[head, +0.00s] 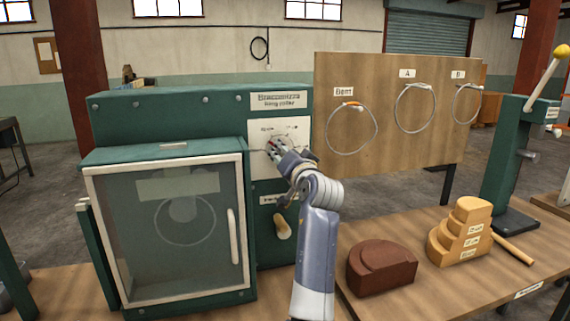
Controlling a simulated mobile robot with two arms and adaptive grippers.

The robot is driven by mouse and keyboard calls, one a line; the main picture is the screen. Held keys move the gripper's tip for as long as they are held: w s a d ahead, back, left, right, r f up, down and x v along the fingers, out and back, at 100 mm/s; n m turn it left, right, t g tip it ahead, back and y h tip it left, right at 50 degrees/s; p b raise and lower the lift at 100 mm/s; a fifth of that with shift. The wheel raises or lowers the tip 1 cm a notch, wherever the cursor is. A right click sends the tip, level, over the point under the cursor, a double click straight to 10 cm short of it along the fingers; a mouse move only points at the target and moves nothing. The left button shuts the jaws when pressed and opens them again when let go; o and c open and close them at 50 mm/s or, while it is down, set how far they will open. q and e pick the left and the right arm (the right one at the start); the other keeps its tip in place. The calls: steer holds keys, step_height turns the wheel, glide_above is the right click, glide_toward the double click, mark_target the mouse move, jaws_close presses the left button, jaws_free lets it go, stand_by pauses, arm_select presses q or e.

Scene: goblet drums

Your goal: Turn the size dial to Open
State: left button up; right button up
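The size dial sits on a white plate (298,131) on the front of the green ring roller (205,112), right of its glazed door. The plate has small lettering that I cannot read. My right gripper (273,147) is at the plate, with its fingers over the dial. The gripper hides most of the dial, so its pointer and setting cannot be made out. I cannot tell whether the fingers are closed on the dial or only around it. My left gripper is not in view.
The glazed door (170,232) with a pale handle (233,237) is shut. A tan knob (282,228) sits below the dial plate. To the right stand a board (390,150) with rings, a brown block (381,268), a stepped wooden block (462,235) and a green lever press (512,160).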

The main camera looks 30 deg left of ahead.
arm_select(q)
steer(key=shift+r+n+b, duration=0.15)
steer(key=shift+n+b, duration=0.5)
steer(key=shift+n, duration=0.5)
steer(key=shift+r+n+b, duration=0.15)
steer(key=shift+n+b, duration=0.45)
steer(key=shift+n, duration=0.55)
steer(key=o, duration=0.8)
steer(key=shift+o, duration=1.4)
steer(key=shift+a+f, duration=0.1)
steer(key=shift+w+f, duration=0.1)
